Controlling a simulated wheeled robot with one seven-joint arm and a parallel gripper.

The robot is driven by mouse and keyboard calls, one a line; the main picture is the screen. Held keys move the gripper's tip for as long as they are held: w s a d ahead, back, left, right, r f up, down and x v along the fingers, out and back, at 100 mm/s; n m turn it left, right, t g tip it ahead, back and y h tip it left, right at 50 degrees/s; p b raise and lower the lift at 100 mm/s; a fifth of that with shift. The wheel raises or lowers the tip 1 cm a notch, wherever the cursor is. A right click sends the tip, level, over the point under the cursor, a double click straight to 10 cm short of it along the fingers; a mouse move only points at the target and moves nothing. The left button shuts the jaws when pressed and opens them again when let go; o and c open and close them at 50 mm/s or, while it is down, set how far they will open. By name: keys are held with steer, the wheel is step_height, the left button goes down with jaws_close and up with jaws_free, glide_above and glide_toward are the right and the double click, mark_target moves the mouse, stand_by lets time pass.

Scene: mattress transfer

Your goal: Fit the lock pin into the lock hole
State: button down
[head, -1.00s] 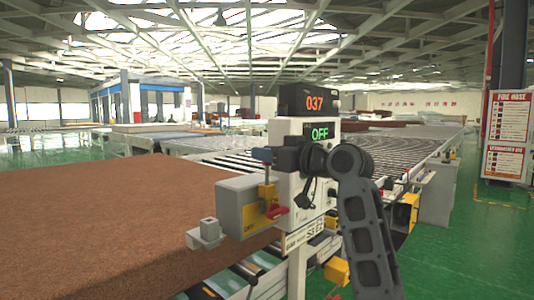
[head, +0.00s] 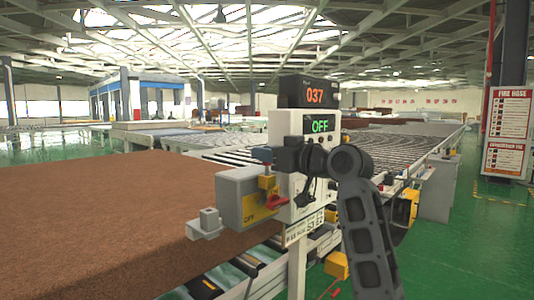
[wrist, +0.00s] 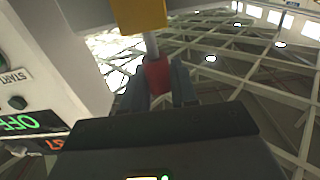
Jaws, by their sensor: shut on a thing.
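My gripper (wrist: 160,82) is shut on the red lock pin (wrist: 157,74), seen between its dark fingers in the wrist view. The pin's grey rod runs from the red part to a yellow block (wrist: 140,14) and meets its edge. I cannot tell how deep the rod sits in the block, and the lock hole is hidden. In the head view my gripper (head: 264,154) is just above the yellow block (head: 267,182), which is on the grey lock box (head: 234,192). The held pin is not clear there.
A white control cabinet (head: 283,126) reading OFF and 037 stands close behind my gripper. A red lever-like part (head: 276,203) is on the lock box. A brown mattress (head: 90,215) fills the left. Roller conveyors (head: 390,146) extend behind. Green floor is open on the right.

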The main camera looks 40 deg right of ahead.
steer(key=shift+f+b, duration=0.8)
steer(key=shift+f, duration=0.5)
steer(key=c, duration=0.8)
jaws_free()
steer(key=s+b, duration=0.1)
steer(key=s, duration=0.6)
steer(key=shift+s+d, duration=0.1)
steer(key=shift+s, duration=0.3)
